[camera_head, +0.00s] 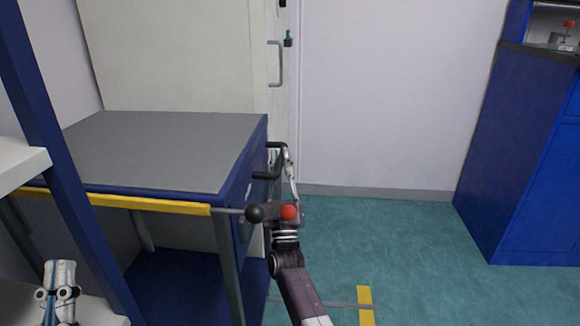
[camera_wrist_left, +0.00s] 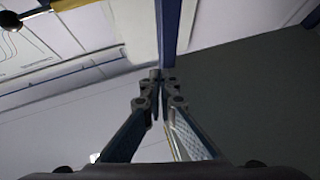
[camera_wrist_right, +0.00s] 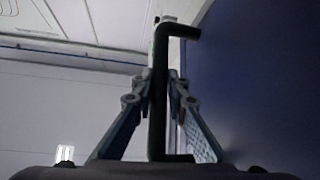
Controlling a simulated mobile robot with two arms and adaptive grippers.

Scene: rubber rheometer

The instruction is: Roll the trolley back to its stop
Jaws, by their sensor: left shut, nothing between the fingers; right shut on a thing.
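The trolley has a grey top (camera_head: 165,150), a blue body and a lower blue shelf, and stands at the left in the head view. A black bar handle (camera_head: 266,175) sticks out from its right side. My right gripper (camera_head: 287,165) is shut on this handle; in the right wrist view the handle (camera_wrist_right: 159,105) runs upright between the fingers, close beside the blue trolley wall (camera_wrist_right: 245,80). My left gripper (camera_head: 61,266) is shut and empty at the lower left, apart from the trolley; its closed fingertips show in the left wrist view (camera_wrist_left: 158,88). The trolley's stop cannot be made out.
A yellow bar (camera_head: 140,203) with a black ball end (camera_head: 255,213) crosses before the trolley. A blue post (camera_head: 60,150) stands near my left gripper. Yellow floor tape (camera_head: 366,305) marks the green floor, which is open towards the blue cabinet (camera_head: 510,160). A pale door (camera_head: 180,60) stands behind.

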